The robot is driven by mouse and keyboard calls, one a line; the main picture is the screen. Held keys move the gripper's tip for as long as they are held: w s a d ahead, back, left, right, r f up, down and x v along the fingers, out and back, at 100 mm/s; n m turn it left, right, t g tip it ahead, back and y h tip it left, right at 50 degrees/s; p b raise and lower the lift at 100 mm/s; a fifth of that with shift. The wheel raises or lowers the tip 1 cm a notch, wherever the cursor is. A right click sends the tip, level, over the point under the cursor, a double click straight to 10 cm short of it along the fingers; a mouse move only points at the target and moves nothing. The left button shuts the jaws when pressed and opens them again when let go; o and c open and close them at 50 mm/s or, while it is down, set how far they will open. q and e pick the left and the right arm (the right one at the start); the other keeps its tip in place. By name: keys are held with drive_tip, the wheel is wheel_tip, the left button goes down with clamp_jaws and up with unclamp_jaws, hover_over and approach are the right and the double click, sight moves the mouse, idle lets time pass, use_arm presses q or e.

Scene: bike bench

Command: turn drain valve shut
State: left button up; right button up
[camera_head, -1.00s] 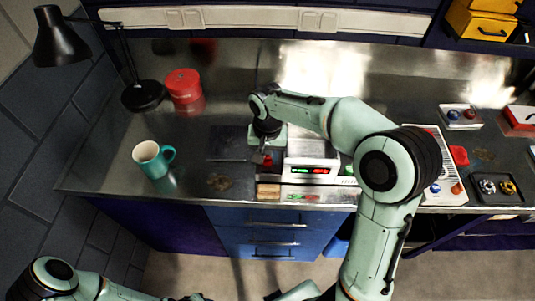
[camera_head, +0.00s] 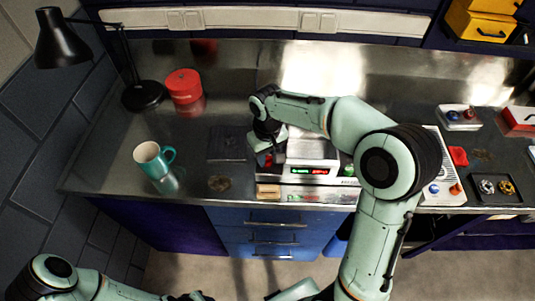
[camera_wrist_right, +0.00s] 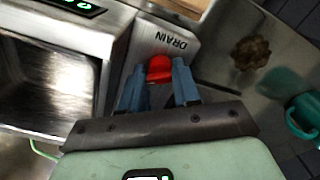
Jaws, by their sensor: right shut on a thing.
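The red drain valve handle (camera_wrist_right: 159,69) shows in the right wrist view beside the word DRAIN on a light grey panel (camera_wrist_right: 165,35). My right gripper (camera_wrist_right: 158,88) is shut on the handle, with one blue-grey finger on each side of it. In the head view my right gripper (camera_head: 268,159) is at the left end of the steel machine (camera_head: 312,150), and the handle is mostly hidden there.
A teal mug (camera_head: 148,153) and a red tin (camera_head: 183,83) stand to the left on the steel bench. A parts tray (camera_head: 497,188) is at the right.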

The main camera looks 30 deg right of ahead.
sight(268, 157)
drive_tip(key=n, duration=0.6)
drive_tip(key=shift+p, duration=0.3)
use_arm(q)
drive_tip(key=shift+w+r, duration=0.85)
drive_tip(key=shift+w, duration=0.05)
use_arm(e)
drive_tip(key=n, duration=0.5)
drive_tip(key=shift+n, duration=0.4)
drive_tip(key=o, duration=0.8)
drive_tip(key=shift+c, duration=0.2)
drive_tip(key=shift+r, duration=0.1)
use_arm(q)
drive_tip(key=shift+w+r+t+p, duration=0.3)
drive_tip(key=shift+w+r+p, duration=0.3)
drive_tip(key=shift+w+p, duration=0.1)
use_arm(e)
wheel_tip(268, 157, up, 13)
drive_tip(key=shift+r, duration=0.15)
drive_tip(key=shift+s, duration=0.1)
